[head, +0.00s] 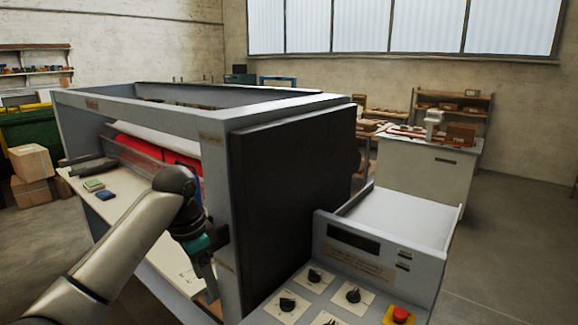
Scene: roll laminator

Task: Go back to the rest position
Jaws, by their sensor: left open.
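The roll laminator (290,190) fills the middle of the head view, a grey frame with a black side panel. My left arm comes in from the lower left. My left gripper (209,280) points down in front of the frame's near corner post, above the machine's pale front table (120,200). It is open, with nothing seen between its fingers. I cannot tell whether it touches the post. Red and white material (165,150) shows inside the machine behind a clear guard. My right gripper is out of the picture.
A control panel (345,270) with several black knobs and a red stop button (399,314) stands at the lower right. A green and a blue small block (105,195) lie on the front table. Cardboard boxes (32,165) stand at left. Open floor (520,240) shows at right.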

